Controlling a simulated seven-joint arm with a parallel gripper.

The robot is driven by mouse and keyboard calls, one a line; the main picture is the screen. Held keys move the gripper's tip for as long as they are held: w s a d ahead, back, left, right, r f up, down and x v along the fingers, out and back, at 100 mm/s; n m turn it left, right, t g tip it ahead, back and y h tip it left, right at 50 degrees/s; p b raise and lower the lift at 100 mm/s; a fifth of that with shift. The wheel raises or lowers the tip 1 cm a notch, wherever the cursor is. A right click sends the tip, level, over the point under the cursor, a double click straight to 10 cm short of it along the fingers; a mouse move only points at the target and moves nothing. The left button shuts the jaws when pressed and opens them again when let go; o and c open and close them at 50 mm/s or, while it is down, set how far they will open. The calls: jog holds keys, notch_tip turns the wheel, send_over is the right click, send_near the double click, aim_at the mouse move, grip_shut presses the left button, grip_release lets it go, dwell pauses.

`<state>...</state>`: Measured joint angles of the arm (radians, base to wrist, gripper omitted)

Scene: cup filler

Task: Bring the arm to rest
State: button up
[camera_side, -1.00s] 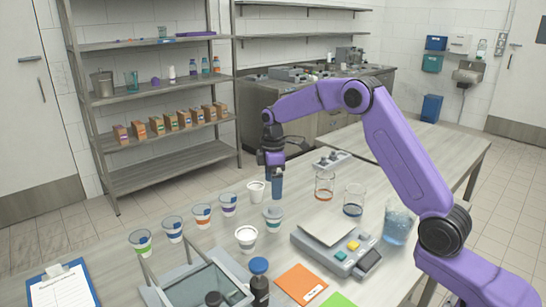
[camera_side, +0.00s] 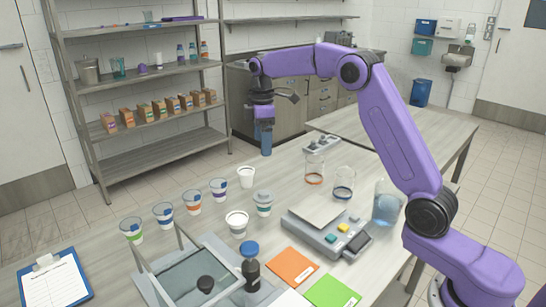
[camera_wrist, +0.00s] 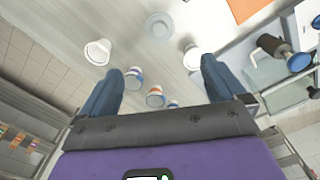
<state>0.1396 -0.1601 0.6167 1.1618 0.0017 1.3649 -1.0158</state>
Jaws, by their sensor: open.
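My purple arm holds my gripper (camera_side: 265,145) up above the back edge of the table (camera_side: 300,180), clear of the cups. In the wrist view my gripper (camera_wrist: 155,95) shows two blue fingers spread wide apart with nothing between them held; cups show on the table beyond them. A white cup (camera_side: 246,177) stands on the table just below and left of my gripper in the side view.
Several cups with coloured bands (camera_side: 192,202) stand in a row at the left. A scale (camera_side: 325,228), glass beakers (camera_side: 344,183) and a jug of blue liquid (camera_side: 387,203) stand at the right. A clear-walled box (camera_side: 190,275), dark bottle (camera_side: 251,268) and clipboard (camera_side: 55,280) are in front.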

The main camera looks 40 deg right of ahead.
jog(key=shift+a, duration=0.1)
jog(key=s+a, duration=0.6)
jog(key=s, duration=0.4)
jog(key=s+a, duration=0.6)
jog(key=s, duration=0.4)
jog(key=s+d+f, duration=0.2)
jog(key=s+d, duration=0.1)
jog(key=s, duration=0.8)
jog(key=s+d+f, duration=0.2)
jog(key=s+d, duration=0.1)
jog(key=s, duration=0.8)
jog(key=shift+s+f+n, duration=0.2)
jog(key=shift+s+n, duration=0.2)
